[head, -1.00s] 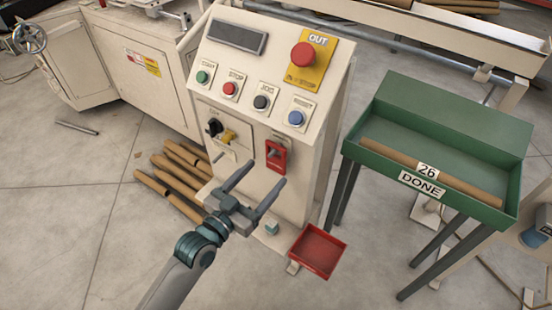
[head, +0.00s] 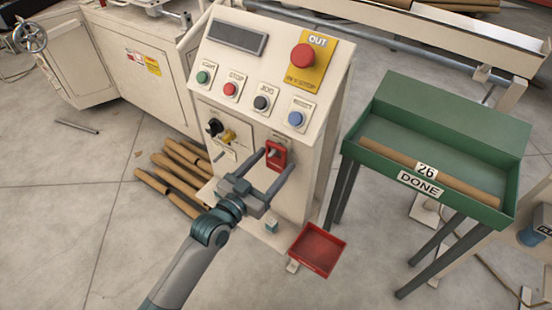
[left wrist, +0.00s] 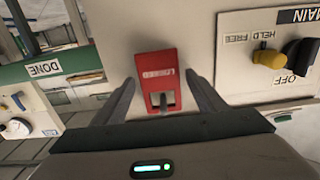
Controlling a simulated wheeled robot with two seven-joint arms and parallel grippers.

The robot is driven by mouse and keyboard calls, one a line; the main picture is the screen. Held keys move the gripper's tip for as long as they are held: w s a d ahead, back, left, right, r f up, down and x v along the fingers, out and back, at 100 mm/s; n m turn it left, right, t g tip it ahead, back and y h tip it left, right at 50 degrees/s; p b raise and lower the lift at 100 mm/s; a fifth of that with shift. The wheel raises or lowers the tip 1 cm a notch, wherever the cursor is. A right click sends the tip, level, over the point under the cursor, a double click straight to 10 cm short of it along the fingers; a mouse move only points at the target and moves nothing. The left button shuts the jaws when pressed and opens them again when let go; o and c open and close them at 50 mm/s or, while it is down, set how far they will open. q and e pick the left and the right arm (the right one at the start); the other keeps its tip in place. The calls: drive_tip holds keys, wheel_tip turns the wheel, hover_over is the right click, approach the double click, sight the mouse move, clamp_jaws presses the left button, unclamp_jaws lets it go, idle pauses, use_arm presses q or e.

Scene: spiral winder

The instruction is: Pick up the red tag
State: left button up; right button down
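The red tag (head: 276,155) hangs on the front of the beige control cabinet, below the buttons. In the left wrist view the red tag (left wrist: 158,78) shows upside-down lettering and a window with a grey peg in it. My left gripper (head: 277,160) is open in front of the cabinet. Its fingers stand on either side of the tag, with gaps between them and the tag in the left wrist view (left wrist: 160,88). I cannot tell whether the fingertips reach the tag's depth. My right gripper is not in view.
The cabinet (head: 315,165) carries a yellow selector knob (head: 229,135) and a black one (head: 214,127) left of the tag. A red tray (head: 318,249) sits low at the cabinet's right. A green bench (head: 450,115) with a cardboard tube stands to the right.

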use_arm(q)
drive_tip(key=c, duration=0.8)
drive_tip(key=shift+c, duration=0.2)
drive_tip(key=shift+r, duration=0.1)
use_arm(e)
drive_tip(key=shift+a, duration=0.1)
